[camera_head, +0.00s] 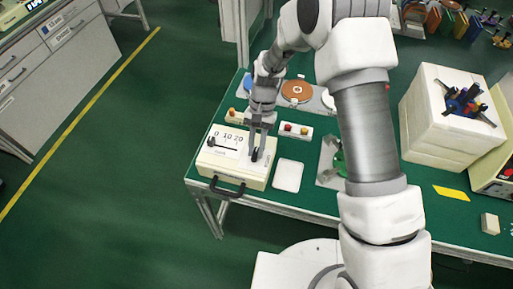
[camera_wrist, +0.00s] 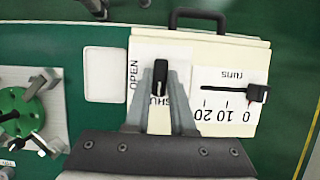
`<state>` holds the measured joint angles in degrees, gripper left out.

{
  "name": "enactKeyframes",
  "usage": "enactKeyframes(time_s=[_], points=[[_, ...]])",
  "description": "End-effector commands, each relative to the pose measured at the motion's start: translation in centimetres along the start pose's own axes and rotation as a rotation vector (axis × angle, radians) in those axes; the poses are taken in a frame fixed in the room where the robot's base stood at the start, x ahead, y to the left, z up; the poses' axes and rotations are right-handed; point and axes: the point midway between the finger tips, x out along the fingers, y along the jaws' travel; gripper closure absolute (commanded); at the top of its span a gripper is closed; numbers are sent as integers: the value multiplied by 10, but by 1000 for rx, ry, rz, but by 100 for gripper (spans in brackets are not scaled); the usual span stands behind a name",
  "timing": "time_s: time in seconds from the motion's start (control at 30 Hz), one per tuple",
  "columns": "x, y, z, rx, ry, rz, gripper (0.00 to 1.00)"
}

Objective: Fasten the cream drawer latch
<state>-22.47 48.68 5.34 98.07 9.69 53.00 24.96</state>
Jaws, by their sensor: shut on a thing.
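The cream drawer unit (camera_head: 228,168) stands at the near left corner of the green table, with a black pull handle on its front. It also shows in the wrist view (camera_wrist: 225,52). The black latch (camera_wrist: 160,78) sits on a white plate on its top, between my two fingers. An OPEN label shows left of the latch, and a partly covered SHUT label below it. My gripper (camera_wrist: 160,88) is shut on the latch; in the head view (camera_head: 258,150) it reaches down onto the unit's top. The fingers hide part of the latch, so its exact setting is unclear.
A slider scale (camera_wrist: 230,100) marked 0, 10, 20 lies beside the latch on the same top. A white tray (camera_head: 288,176) lies right of the unit. A small button box (camera_head: 296,131) stands behind. A large white block (camera_head: 440,115) stands farther right.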

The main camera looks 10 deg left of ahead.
Motion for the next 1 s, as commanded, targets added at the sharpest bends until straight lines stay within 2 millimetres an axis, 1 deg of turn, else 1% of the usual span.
enactKeyframes(time_s=[0.2,0.57,0.6,0.73,0.77,1.0], points=[[0,0,0,-29,0,12,100],[0,0,0,-32,0,14,100],[0,0,0,-32,0,14,74],[0,0,0,-31,0,13,51],[0,0,0,-31,0,13,48],[0,0,0,-30,0,12,48]])
